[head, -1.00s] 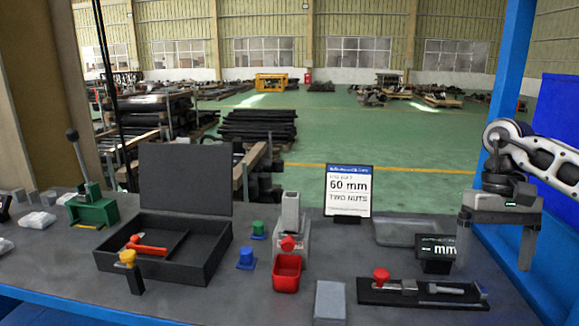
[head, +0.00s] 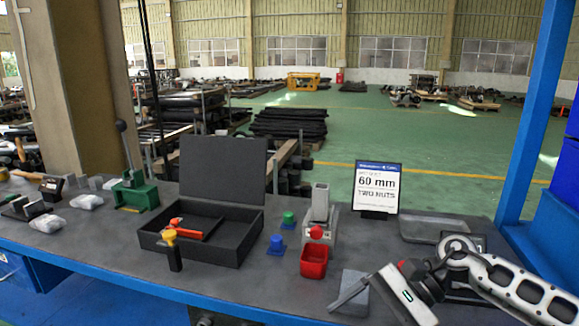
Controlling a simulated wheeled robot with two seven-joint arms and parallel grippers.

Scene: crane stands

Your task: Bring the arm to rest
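My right arm (head: 520,290) comes in from the lower right, low over the front right of the bench. My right gripper (head: 385,300) is tilted, its white body with a small green light facing me. One grey finger stands out at the far end of the body, well apart from where the other would be; the other finger is hidden or below the frame. I see nothing held. The finger crosses in front of a grey block (head: 354,283). My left gripper is not in view.
A red bin (head: 314,263), a blue piece (head: 276,246) and an open black case (head: 220,249) with an orange-red tool stand left of the arm. A sign reading 60 mm (head: 377,187) and a grey tray (head: 420,229) are behind. A blue post (head: 540,110) rises at right.

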